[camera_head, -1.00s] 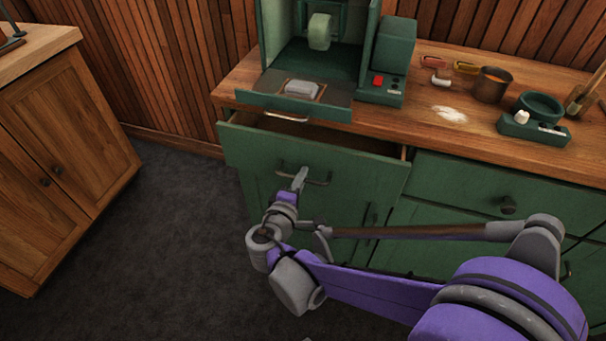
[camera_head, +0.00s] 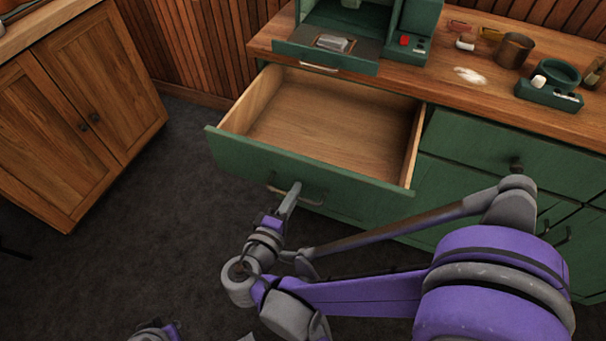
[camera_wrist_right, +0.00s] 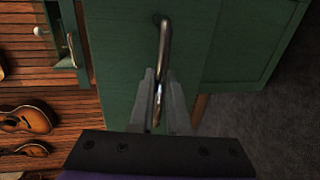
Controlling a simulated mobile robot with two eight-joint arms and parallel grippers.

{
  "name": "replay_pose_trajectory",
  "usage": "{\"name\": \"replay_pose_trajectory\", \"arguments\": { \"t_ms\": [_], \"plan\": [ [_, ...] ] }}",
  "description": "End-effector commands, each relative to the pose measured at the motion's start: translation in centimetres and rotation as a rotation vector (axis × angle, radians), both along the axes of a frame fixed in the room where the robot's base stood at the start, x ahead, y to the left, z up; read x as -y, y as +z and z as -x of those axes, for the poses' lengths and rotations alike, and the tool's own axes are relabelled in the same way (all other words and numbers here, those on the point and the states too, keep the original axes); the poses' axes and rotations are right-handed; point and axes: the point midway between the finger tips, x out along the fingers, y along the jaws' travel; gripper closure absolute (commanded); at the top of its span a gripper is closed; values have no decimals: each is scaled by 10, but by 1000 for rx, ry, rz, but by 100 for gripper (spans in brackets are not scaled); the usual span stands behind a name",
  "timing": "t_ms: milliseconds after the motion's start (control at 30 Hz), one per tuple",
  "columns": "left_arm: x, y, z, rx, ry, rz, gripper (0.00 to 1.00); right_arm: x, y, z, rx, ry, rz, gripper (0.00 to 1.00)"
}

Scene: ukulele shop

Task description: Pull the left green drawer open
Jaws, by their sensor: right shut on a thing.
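The left green drawer (camera_head: 235,160) stands well open in the head view, its pale wooden inside bare. Its metal bar handle (camera_head: 314,202) is on the front panel. My right gripper (camera_head: 293,190) is shut on this handle, near the middle of the bar. The right wrist view shows both fingers (camera_wrist_right: 159,84) closed around the handle (camera_wrist_right: 164,40) against the green front. Part of the handle is hidden by the fingers. Only a small grey and purple part of my other arm shows at the bottom edge; its fingers are out of sight.
A green machine (camera_head: 380,25) with a tray stands on the wooden counter (camera_head: 440,85) above the drawer. A brown cup (camera_head: 514,50) stands to the right. The closed right green drawer (camera_head: 470,145) is alongside. A wooden cabinet (camera_head: 90,110) stands at left, with open floor between.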

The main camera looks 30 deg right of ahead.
Motion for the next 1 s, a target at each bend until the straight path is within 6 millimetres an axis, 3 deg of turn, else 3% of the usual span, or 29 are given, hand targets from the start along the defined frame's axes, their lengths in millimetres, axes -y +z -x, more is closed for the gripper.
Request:
{"name": "replay_pose_trajectory", "arguments": {
  "t_ms": [200, 567, 600, 767, 1000],
  "plan": [
    [0, 1, 0, 0, 0, 0, 100, -13, 0, 11, 0, 0, 0, 100],
    [0, 1, 0, 0, 0, 0, 100, -14, 0, 12, 0, -2, 0, 100],
    [0, 1, 0, 0, 0, 0, 100, -14, 0, 12, 0, -2, 0, 84],
    [0, 1, 0, 0, 0, 0, 100, -14, 0, 12, 0, -1, 0, 56],
    [0, 1, 0, 0, 0, 0, 100, -14, 0, 12, 0, -1, 0, 56]
  ]
}}
